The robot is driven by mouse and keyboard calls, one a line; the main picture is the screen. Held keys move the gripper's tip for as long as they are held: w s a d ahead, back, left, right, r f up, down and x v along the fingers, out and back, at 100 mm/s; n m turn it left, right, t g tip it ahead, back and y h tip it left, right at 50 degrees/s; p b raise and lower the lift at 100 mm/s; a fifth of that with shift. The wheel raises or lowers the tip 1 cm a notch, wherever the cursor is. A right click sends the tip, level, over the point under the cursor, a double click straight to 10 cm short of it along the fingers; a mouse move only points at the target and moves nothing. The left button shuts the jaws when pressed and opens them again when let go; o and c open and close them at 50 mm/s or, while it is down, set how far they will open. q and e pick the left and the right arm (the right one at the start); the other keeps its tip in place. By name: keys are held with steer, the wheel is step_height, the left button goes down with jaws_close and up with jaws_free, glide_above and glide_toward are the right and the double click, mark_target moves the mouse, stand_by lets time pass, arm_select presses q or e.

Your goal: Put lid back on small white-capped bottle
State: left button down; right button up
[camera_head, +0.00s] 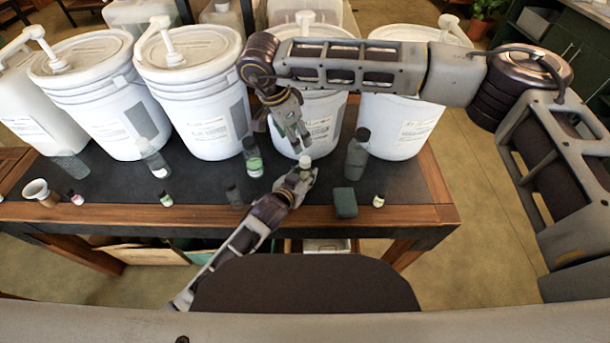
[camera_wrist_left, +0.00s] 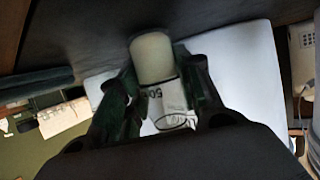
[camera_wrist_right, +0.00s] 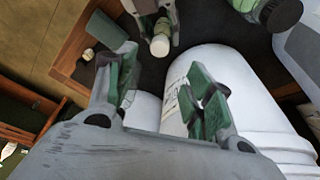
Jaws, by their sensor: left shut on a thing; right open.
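A small bottle with a pale cap (camera_head: 305,161) is held upright by my left gripper (camera_head: 303,174) above the front of the dark tabletop. In the left wrist view, its pale cap (camera_wrist_left: 152,57) sits at the end of a white labelled body (camera_wrist_left: 166,103) between the fingers. The right wrist view shows the cap (camera_wrist_right: 160,46) on the bottle, seen from above. My right gripper (camera_head: 303,143) is open and empty, just above and behind the bottle, apart from it. The right wrist view shows its two fingers (camera_wrist_right: 163,92) spread with nothing between them.
Large white pump buckets (camera_head: 195,95) line the back of the table. A green block (camera_head: 345,203) and a small white-capped bottle (camera_head: 378,200) are at the front right edge.

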mark_target(303, 178)
stand_by(0.3)
arm_select(q)
steer(key=c, duration=0.9)
jaws_free()
steer(key=shift+s, duration=0.1)
steer(key=shift+v, duration=3.7)
steer(key=shift+s, duration=0.15)
